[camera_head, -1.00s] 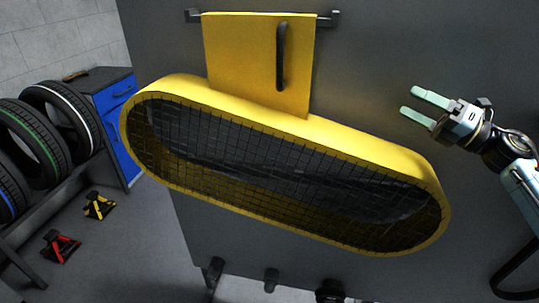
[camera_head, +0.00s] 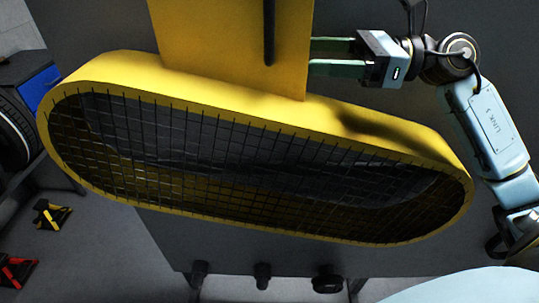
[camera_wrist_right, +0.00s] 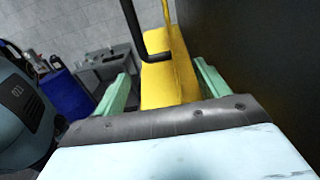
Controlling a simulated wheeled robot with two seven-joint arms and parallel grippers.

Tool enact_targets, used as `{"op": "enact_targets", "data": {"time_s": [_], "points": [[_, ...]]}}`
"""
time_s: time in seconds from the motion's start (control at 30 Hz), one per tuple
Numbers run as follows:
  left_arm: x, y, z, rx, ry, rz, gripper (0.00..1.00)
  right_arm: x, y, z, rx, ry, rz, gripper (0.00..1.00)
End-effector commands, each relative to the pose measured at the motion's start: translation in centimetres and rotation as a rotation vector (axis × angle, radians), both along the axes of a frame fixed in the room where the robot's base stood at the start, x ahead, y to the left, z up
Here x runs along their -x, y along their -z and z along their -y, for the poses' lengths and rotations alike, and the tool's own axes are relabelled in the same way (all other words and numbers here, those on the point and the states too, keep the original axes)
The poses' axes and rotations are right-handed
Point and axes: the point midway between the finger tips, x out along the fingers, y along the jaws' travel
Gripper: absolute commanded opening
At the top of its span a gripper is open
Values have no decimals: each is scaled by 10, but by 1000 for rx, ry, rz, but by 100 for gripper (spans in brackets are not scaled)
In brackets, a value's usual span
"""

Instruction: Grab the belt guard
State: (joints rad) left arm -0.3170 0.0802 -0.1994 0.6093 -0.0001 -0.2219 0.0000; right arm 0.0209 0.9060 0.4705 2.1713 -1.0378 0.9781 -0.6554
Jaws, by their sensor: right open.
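The belt guard (camera_head: 330,110) is a long yellow rounded housing with a black mesh face. A flat yellow plate (camera_head: 215,35) rises from it, with a black bar handle (camera_head: 269,30) on its front. My right gripper (camera_head: 311,54) is open, its fingertips at the plate's right edge. In the right wrist view the plate (camera_wrist_right: 172,80) shows edge-on between the two spread fingers (camera_wrist_right: 162,78), and the black handle (camera_wrist_right: 150,45) lies ahead. The plate's top is cut off in the head view. My left gripper is not in view.
A dark grey panel (camera_head: 100,35) stands behind the guard. Black knobs (camera_head: 262,275) show below it. A tire (camera_head: 12,130) and a blue cabinet (camera_head: 40,85) are at the left. Yellow (camera_head: 50,217) and red (camera_head: 17,270) stands sit on the floor.

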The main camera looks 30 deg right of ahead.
Motion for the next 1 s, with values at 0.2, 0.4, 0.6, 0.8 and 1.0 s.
{"op": "enact_targets", "data": {"time_s": [0.2,0.4,0.6,0.8,1.0], "points": [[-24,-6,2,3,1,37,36,-5,-1,-10,-1,-1,1,74],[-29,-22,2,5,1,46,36,-17,-5,-31,-2,-3,1,74],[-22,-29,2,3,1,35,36,-28,-4,-48,-3,0,1,74],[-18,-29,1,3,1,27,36,-30,-1,-52,-1,1,0,74],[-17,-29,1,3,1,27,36,-30,-1,-51,-1,1,0,64]]}}
